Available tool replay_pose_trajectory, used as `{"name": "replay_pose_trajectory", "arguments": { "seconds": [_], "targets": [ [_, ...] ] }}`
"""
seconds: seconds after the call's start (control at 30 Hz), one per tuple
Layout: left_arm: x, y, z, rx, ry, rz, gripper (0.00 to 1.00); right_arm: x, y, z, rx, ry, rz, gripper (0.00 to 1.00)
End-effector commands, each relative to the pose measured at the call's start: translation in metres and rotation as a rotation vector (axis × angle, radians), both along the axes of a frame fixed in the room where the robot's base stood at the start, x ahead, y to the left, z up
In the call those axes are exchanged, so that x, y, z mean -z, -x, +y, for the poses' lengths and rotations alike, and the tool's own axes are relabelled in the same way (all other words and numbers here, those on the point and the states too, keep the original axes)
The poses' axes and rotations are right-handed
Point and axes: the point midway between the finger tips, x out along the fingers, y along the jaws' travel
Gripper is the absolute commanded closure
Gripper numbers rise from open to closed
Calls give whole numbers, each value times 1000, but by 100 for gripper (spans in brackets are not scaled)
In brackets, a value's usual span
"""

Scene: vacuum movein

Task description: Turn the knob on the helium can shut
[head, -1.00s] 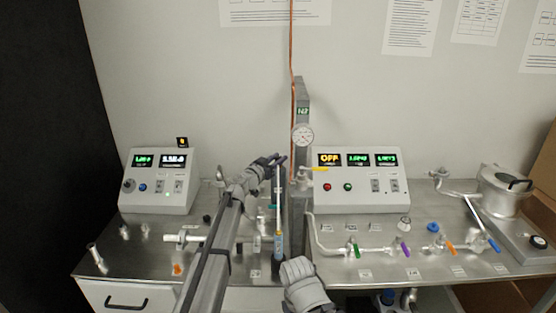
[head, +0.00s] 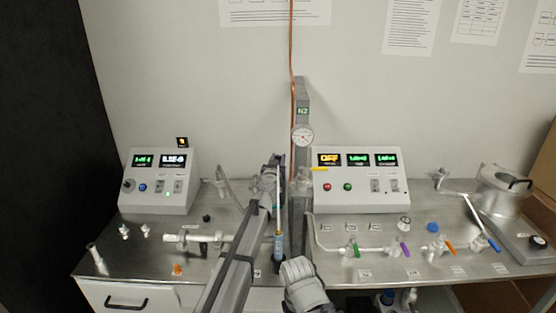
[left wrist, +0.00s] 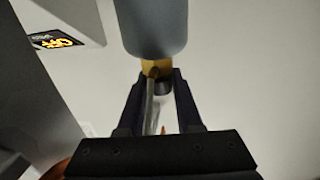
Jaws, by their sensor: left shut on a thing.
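The helium can (left wrist: 155,30) fills the upper middle of the left wrist view as a grey-blue cylinder. My right gripper does not show clearly.
The N2 column (head: 303,115) with a gauge (head: 302,136) stands close behind. A left control box (head: 158,180) and a right control box (head: 362,177) flank it. Valves and fittings cover the metal bench (head: 335,262).

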Motion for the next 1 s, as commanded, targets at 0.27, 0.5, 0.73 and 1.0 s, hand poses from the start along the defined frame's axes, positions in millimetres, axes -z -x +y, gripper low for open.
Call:
{"name": "replay_pose_trajectory", "arguments": {
  "seconds": [0.27, 0.5, 0.73, 1.0],
  "targets": [
    [0, 0, 0, -72, -1, -1, 100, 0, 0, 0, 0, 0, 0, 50],
    [0, 0, 0, -89, -1, -1, 100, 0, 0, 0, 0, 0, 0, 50],
    [0, 0, 0, -89, 0, -1, 100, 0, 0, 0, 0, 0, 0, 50],
    [0, 0, 0, -88, 0, -1, 43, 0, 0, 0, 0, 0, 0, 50]
  ]
}}
